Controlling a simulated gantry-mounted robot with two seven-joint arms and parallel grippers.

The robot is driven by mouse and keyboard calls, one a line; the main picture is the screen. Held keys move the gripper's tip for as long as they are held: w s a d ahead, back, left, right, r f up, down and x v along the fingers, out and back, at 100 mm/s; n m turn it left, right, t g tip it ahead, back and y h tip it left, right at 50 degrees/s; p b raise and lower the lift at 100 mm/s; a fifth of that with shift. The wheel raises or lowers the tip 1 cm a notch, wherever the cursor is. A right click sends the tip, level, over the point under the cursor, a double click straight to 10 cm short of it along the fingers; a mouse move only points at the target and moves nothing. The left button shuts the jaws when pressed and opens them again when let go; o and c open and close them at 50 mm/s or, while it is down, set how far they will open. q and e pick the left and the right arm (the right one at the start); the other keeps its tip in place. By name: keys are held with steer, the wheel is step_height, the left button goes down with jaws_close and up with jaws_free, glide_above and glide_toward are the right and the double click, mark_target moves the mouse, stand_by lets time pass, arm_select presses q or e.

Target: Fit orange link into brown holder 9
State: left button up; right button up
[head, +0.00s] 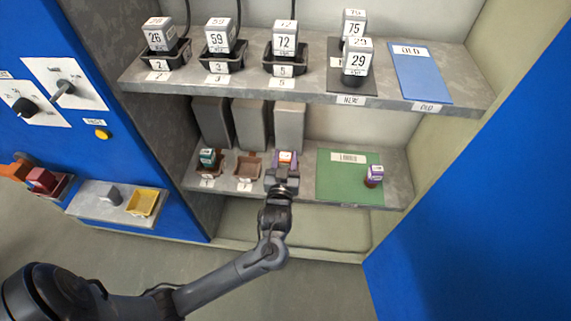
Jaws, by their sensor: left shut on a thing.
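My left gripper (284,177) is at the lower shelf, shut on a small block with a white top label and orange on it, which looks like the orange link (285,157). Purple shows around the block, and I cannot tell whether it belongs to a holder behind it. The gripper hides the block's lower part. An empty brown holder (249,168) stands just left of the gripper; the number on its tag is too small to read. My right gripper is not in view.
Left of the empty holder, a teal link (208,158) sits in another holder. A purple link (374,173) stands on a green mat (336,187) to the right. The upper shelf (310,93) holds several numbered grey blocks. A blue panel (480,220) closes the right side.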

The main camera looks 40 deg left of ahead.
arm_select(q)
steer(key=shift+f, duration=0.55)
steer(key=shift+r, duration=0.1)
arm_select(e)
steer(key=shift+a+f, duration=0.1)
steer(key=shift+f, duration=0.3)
arm_select(q)
steer(key=shift+f, duration=0.35)
steer(key=o, duration=1.1)
steer(key=shift+o, duration=0.4)
